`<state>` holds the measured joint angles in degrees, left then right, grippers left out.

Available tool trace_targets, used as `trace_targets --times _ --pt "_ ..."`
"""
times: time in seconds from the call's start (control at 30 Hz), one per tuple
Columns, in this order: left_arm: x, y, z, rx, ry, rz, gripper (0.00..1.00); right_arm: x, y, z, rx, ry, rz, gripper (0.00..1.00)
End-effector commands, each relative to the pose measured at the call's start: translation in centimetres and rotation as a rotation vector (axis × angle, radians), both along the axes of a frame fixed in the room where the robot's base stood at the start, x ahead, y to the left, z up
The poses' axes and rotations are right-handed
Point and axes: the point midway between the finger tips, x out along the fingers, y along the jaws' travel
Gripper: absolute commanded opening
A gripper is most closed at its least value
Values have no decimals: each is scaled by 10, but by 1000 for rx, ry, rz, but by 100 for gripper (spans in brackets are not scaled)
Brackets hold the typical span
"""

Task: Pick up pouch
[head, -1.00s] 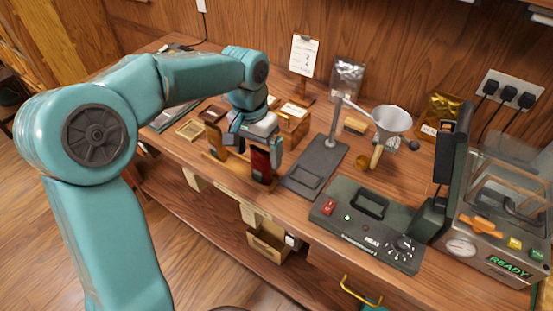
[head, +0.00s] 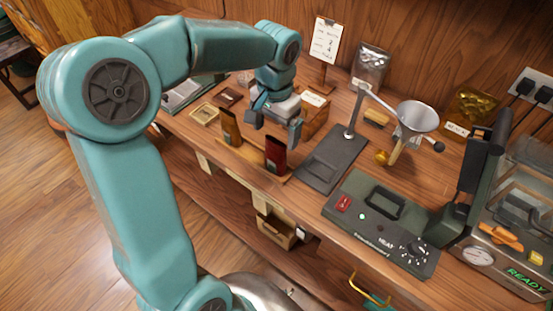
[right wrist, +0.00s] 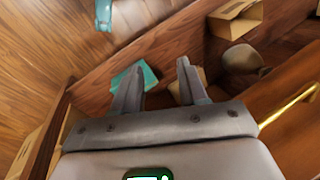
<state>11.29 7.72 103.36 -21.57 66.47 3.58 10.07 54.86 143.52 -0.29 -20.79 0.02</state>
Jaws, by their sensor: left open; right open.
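A dark red pouch (head: 275,156) and a brown-gold pouch (head: 230,127) stand upright on a wooden stand (head: 250,155) near the front edge of the bench. My left gripper (head: 277,131) is open and points down just above and behind the red pouch. Its fingers overlap the pouch's top in the picture, and I cannot tell if they touch it. A silver pouch (head: 370,68) and a gold pouch (head: 474,106) stand at the back. My right gripper (right wrist: 160,68) is open and empty in the right wrist view, with no pouch between its fingers.
A dark grey stand (head: 330,160) with a metal funnel (head: 417,117) is right of the pouches. A green heat unit (head: 378,222) and a sealing machine (head: 510,245) fill the right. A note card (head: 326,40) stands behind. An open cardboard box (head: 277,234) sits below the bench.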

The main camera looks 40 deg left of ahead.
Motion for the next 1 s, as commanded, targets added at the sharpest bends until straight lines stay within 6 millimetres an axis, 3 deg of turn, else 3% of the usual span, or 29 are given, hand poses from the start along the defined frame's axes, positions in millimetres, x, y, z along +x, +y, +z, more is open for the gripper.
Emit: trace_targets --times 0.27,0.53,0.8,0.83,1.0 --pt "1 0 -26 -1 3 -2 94 0 0 1 0 0 0 43" --pt "0 -1 -66 -2 2 -4 94 0 0 5 0 0 0 43" --pt "0 -1 -71 -1 -2 -4 94 0 0 5 0 0 0 43" --pt "0 -1 -71 -1 -2 -4 90 0 0 5 0 0 0 43" --pt "0 -1 -71 -2 -2 -4 39 0 0 5 0 0 0 43"
